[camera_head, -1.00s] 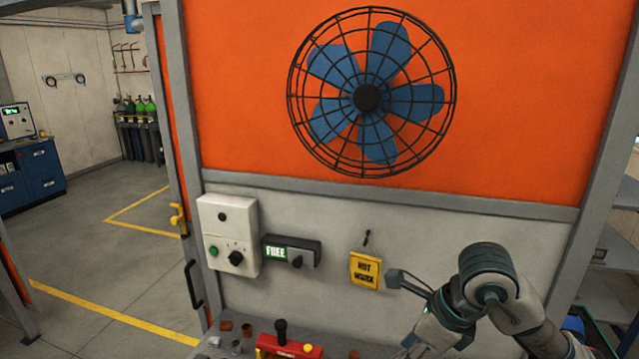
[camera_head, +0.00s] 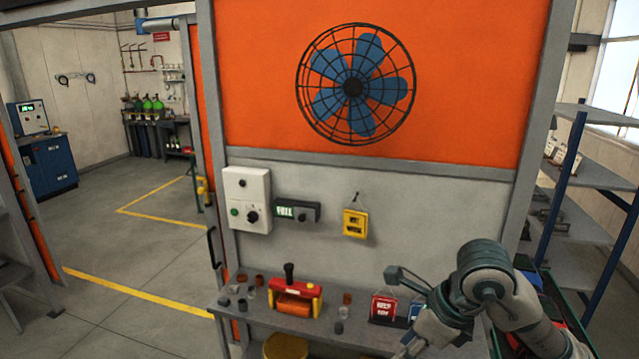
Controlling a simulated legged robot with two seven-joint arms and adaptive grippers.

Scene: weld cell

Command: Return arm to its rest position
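My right arm comes in from the lower right. Its gripper (camera_head: 400,313) is in front of the bench, with one dark finger up and the other low near the bottom edge. The fingers are spread apart and I see nothing between them. The gripper covers part of the bench and stands close to a red sign (camera_head: 384,307) in the picture. My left arm and gripper are not in view.
A bench (camera_head: 250,312) holds a red and yellow device (camera_head: 298,298) and several small cups. A white control box (camera_head: 247,199), a lit display unit (camera_head: 297,211) and a yellow tag (camera_head: 355,223) hang above. Shelves (camera_head: 585,150) stand right; open floor (camera_head: 120,255) lies left.

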